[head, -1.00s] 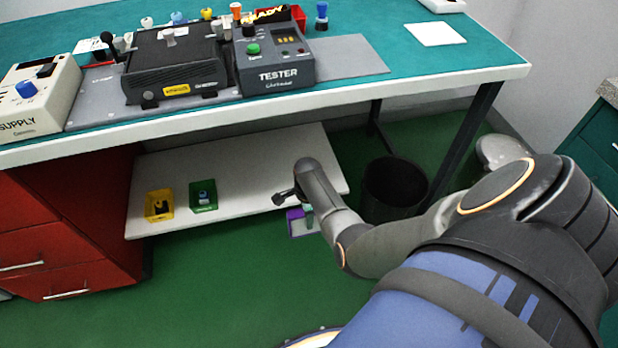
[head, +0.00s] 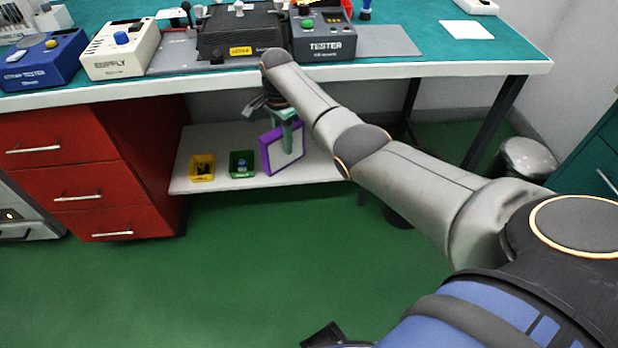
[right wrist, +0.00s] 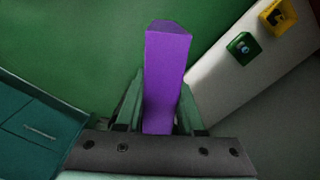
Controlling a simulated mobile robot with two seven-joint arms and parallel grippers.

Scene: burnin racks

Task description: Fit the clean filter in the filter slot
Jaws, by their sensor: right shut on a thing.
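The filter, a flat pale panel in a purple frame (head: 284,152), hangs upright from my right gripper (head: 287,120) in the head view. It is in front of the white lower shelf, below the bench top. In the right wrist view its purple edge (right wrist: 167,75) stands between the two green fingers of my right gripper (right wrist: 160,112), which are shut on it. I cannot make out a filter slot in either view. My left gripper is not in view.
The bench (head: 450,68) carries a tester (head: 325,38), a black unit (head: 240,35), a supply box (head: 120,48) and a blue tester (head: 45,62). Yellow (head: 202,172) and green (head: 242,170) bins sit on the shelf (head: 215,140). Red drawers (head: 80,165) stand left. The green floor in front is clear.

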